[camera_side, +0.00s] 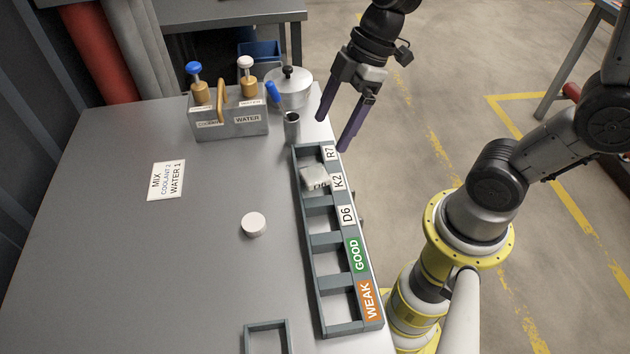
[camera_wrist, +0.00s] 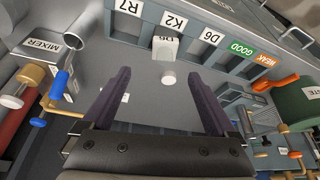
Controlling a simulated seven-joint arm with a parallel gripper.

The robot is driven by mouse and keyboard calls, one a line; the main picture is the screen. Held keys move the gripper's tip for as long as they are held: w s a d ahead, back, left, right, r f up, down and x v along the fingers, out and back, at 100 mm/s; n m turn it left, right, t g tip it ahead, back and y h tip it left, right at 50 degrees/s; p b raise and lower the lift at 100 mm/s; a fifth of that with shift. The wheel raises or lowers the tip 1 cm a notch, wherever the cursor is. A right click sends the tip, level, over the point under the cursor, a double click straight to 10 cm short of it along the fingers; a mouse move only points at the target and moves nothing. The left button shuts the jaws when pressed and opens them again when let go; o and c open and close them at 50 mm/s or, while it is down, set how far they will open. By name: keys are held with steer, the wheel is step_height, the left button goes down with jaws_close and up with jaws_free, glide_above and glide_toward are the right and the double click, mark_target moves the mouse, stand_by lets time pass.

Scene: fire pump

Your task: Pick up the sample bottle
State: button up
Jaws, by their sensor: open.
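A pale, block-like container with a dark-lettered label, which seems to be the sample bottle (camera_side: 315,180), sits in the rack at the K2 compartment. In the wrist view the same pale container (camera_wrist: 165,48) shows under the K2 label, its own lettering too small to read surely. The grey rack (camera_side: 325,240) has compartments labelled R7, K2, D6, GOOD and WEAK. My gripper (camera_side: 333,133) is open and empty, above the R7 end of the rack and apart from the container. Its two purple fingers (camera_wrist: 158,73) are spread wide in the wrist view.
A round white piece (camera_side: 253,224) lies on the table left of the rack. A metal cup (camera_side: 292,128), a lidded pot (camera_side: 291,88) and a dispenser box (camera_side: 229,122) with knobs crowd the back.

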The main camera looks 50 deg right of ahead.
mark_target(319, 165)
steer(key=x, duration=0.6)
steer(key=shift+f, duration=0.15)
steer(key=shift+s+x, duration=0.25)
steer(key=shift+x, duration=1.1)
steer(key=shift+s+x, duration=0.2)
steer(key=shift+x, duration=1.15)
steer(key=c, duration=1.4)
steer(key=shift+c, duration=0.2)
